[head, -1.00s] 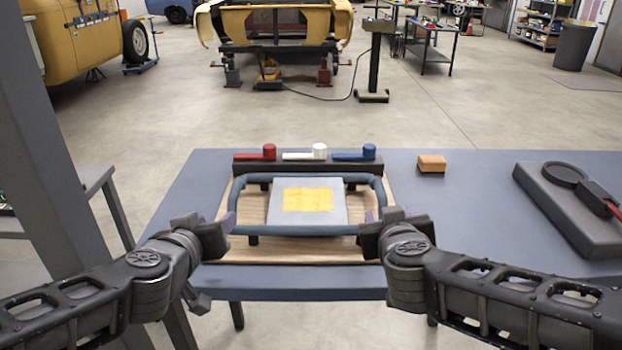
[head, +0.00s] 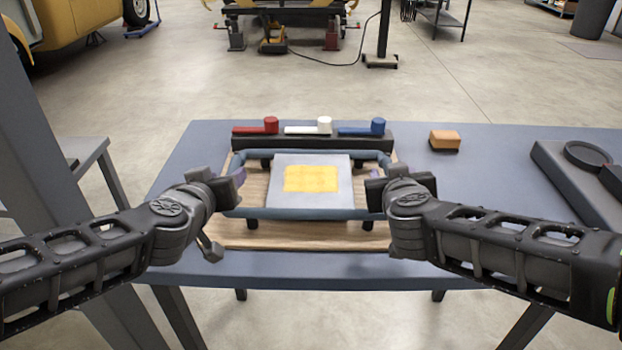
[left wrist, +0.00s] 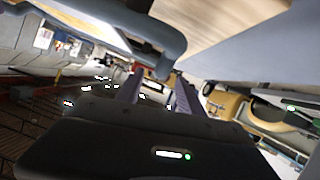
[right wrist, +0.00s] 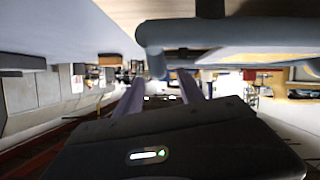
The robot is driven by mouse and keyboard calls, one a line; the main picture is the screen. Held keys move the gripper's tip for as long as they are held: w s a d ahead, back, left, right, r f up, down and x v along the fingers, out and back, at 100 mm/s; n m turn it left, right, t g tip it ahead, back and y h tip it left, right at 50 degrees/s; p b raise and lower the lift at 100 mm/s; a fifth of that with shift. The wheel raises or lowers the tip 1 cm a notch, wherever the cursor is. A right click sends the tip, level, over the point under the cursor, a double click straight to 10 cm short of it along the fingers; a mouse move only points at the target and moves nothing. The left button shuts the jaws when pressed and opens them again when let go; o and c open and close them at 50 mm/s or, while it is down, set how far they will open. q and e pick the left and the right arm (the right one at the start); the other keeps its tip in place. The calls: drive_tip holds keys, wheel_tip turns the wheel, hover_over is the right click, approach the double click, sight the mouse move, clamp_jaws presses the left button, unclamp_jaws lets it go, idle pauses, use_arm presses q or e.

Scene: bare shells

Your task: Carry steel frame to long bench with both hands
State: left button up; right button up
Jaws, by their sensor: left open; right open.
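The steel frame is a blue-grey tubular loop (head: 290,214) with rounded corners and dark feet, over a wooden board on a blue-grey table. A grey plate with a yellow patch (head: 311,178) lies within it. My left gripper (head: 238,180) is open at the frame's left side. In the left wrist view the tube (left wrist: 150,35) bends down near the tips of my left gripper (left wrist: 158,85). My right gripper (head: 377,190) is open at the right side. In the right wrist view the tube (right wrist: 240,32) is close to the tips of my right gripper (right wrist: 158,82). I cannot tell whether either touches it.
The wooden board (head: 300,238) lies on the table (head: 480,190). Behind the frame a dark rack (head: 320,143) carries red, white and blue handled pieces. An orange block (head: 445,140) and a grey device (head: 570,175) are to the right. A grey post (head: 50,180) stands left.

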sight(230, 171)
use_arm(q)
drive_tip(key=x, duration=0.5)
drive_tip(key=shift+w, duration=0.15)
use_arm(e)
drive_tip(key=x, duration=0.5)
drive_tip(key=shift+w, duration=0.15)
use_arm(q)
drive_tip(key=shift+c, duration=0.3)
use_arm(e)
drive_tip(key=shift+c, duration=0.4)
use_arm(q)
clamp_jaws()
use_arm(e)
clamp_jaws()
use_arm(q)
drive_tip(key=shift+r, duration=0.25)
use_arm(e)
drive_tip(key=shift+r, duration=0.2)
